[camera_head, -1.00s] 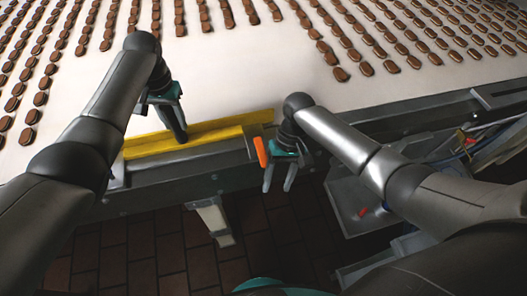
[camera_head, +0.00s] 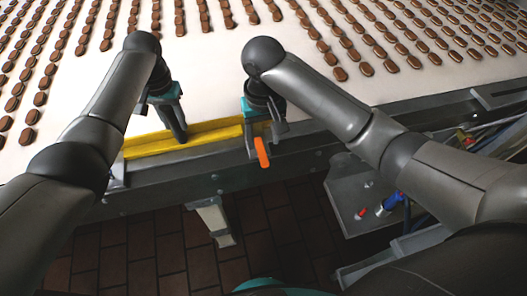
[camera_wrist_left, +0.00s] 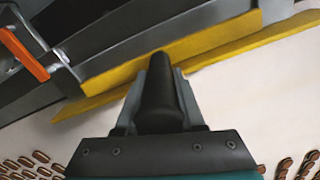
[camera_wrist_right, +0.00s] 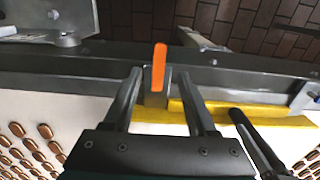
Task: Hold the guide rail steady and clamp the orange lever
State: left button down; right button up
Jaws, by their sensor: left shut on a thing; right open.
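The yellow guide rail (camera_head: 190,138) lies along the near edge of the white conveyor. My left gripper (camera_head: 178,132) is shut on the rail; its fingers also show in the left wrist view (camera_wrist_left: 160,85). The orange lever (camera_head: 262,152) stands at the rail's right end, on the conveyor's side frame. My right gripper (camera_head: 266,130) is above and behind the lever. In the right wrist view the open fingers (camera_wrist_right: 163,92) are on either side of the lever (camera_wrist_right: 158,68) and its grey mount, with gaps to both. Whether they touch anything is not clear.
The white conveyor belt (camera_head: 225,60) carries rows of brown sandwich cookies behind the rail. The dark conveyor frame (camera_head: 190,178) runs along the front. A grey metal tray (camera_head: 350,195) with a blue-handled item (camera_head: 390,204) is at lower right. Brick floor lies below.

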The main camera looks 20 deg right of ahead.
aim_at(264, 159)
notch_tip(264, 159, down, 7)
jog(key=shift+r, duration=0.1)
dwell(0.3)
grip_shut()
dwell(1.3)
